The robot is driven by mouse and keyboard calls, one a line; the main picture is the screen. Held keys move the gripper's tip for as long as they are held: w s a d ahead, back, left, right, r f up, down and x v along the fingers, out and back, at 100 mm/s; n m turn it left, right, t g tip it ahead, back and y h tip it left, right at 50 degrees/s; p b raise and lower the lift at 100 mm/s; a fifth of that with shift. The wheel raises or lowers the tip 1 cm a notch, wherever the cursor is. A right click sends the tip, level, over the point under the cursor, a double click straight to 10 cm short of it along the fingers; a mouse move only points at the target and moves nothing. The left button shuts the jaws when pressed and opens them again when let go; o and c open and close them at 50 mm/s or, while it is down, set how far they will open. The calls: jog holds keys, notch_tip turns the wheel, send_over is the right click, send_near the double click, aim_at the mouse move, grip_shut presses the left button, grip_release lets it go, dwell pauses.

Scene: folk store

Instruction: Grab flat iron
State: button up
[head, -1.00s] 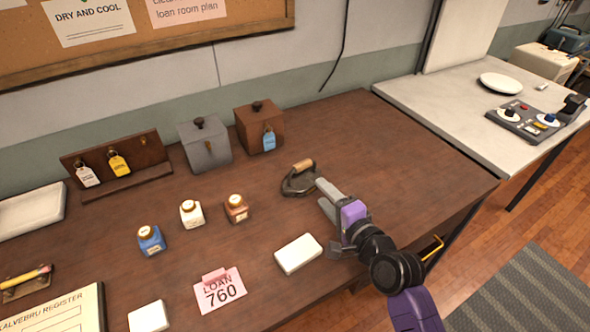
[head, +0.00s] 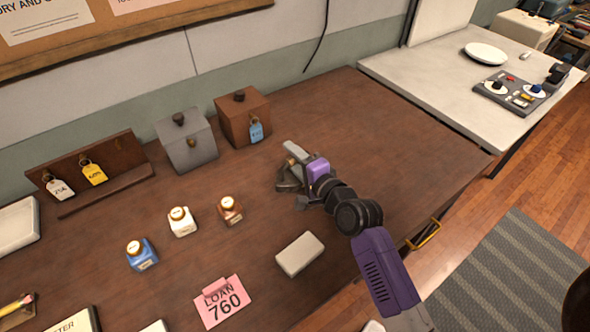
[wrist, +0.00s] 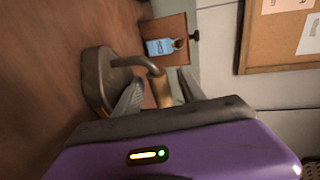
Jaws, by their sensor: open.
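The flat iron is a dark metal iron with a light wooden handle. In the wrist view the iron (wrist: 97,82) shows its dark base on the left, and its wooden handle (wrist: 162,92) lies between my two fingers. My gripper (wrist: 160,80) is open, with one finger on each side of the handle; whether either touches it I cannot tell. In the head view my gripper (head: 292,174) is over the iron (head: 284,184) on the brown table, and most of the iron is hidden behind it.
A brown box (head: 243,118) with a blue tag and a grey box (head: 186,142) stand behind the iron. Small bottles (head: 182,222) stand to the left. A white block (head: 299,254) lies in front. The brown table (head: 400,140) is clear to the right.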

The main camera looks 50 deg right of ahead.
jog(key=shift+x, duration=1.35)
grip_shut()
jog(key=shift+r, duration=0.2)
dwell(0.3)
